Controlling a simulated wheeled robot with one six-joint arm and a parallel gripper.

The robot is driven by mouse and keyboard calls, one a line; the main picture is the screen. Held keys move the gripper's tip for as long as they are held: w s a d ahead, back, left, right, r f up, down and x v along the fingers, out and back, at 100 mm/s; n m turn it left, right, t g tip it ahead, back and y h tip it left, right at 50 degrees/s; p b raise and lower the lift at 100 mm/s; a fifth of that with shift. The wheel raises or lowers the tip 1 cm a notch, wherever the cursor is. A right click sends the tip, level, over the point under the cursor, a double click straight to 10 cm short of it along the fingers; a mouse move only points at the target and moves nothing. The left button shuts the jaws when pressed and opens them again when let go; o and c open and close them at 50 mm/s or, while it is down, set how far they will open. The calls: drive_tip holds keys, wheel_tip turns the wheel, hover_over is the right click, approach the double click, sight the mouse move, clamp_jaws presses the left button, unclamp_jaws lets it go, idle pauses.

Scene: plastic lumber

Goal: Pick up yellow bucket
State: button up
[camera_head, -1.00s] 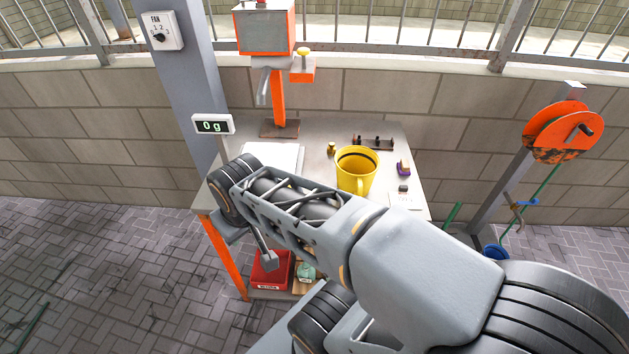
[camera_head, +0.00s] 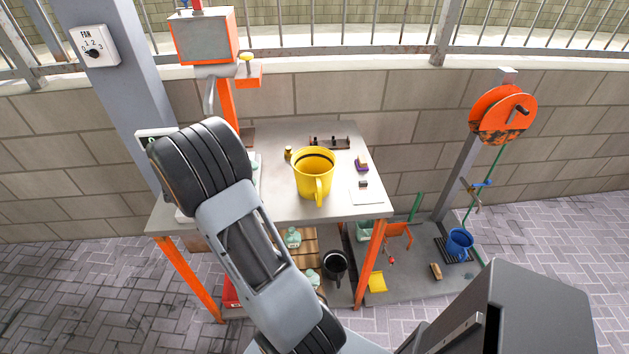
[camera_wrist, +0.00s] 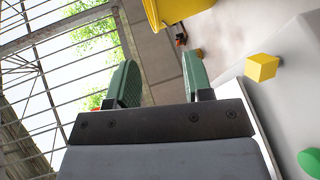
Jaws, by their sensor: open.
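The yellow bucket (camera_head: 313,178) stands upright on the grey workbench (camera_head: 285,208), its handle facing my body camera. In the wrist view, part of a yellow bucket (camera_wrist: 178,8) shows at the top edge, beyond the fingertips. My gripper (camera_wrist: 158,72) has two green fingers spread apart with nothing between them. It is apart from the bucket. In the head view my arm rises left of the bucket and hides the gripper.
A yellow block (camera_wrist: 262,67) and a green thing (camera_wrist: 310,162) lie right of my fingers in the wrist view. An orange-edged machine (camera_head: 203,38) stands behind.

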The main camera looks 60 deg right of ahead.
approach(295, 168)
drive_tip(key=d+f, duration=0.1)
drive_tip(key=d, duration=0.2)
drive_tip(key=p+x, duration=0.2)
drive_tip(key=x, duration=0.2)
drive_tip(key=shift+s+d+f, duration=0.1)
drive_tip(key=shift+s+d, duration=0.15)
drive_tip(key=shift+s, duration=0.1)
drive_tip(key=shift+s+d+f, duration=0.2)
drive_tip(key=shift+d, duration=0.2)
drive_tip(key=shift+c, duration=0.2)
clamp_jaws()
drive_tip(key=shift+a, duration=0.1)
